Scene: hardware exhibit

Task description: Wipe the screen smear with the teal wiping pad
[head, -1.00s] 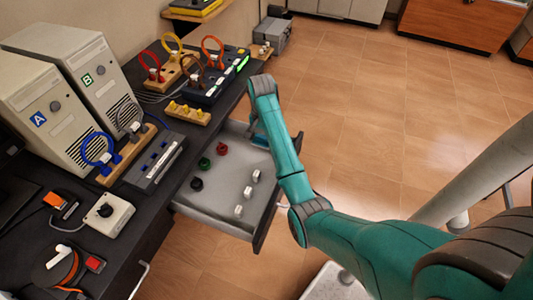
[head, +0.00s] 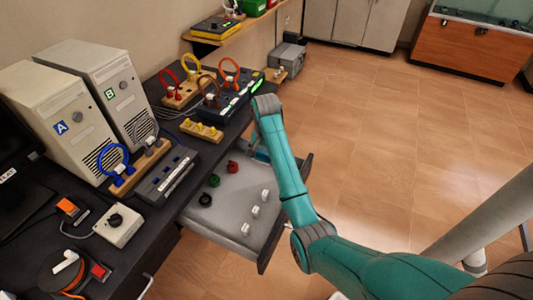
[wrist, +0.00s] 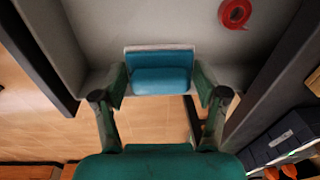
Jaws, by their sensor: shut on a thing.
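The teal wiping pad (wrist: 160,78) is a blue-teal block with a pale backing, between the two fingers of my gripper (wrist: 166,90) in the wrist view. The fingers are shut on its ends. The pad is at the far end of the open grey drawer (head: 222,222). In the head view a small blue part of the pad (head: 258,155) shows beside my arm, which hides most of my gripper. A dark monitor (head: 15,135) is cut off at the left edge. I cannot make out a smear on it.
Red, green and black rolls and several white pieces lie in the drawer. The black desk (head: 60,235) carries two computer towers (head: 70,115), cable boards and a switch box (head: 118,225). The drawer walls stand close around my gripper. Open floor is at the right.

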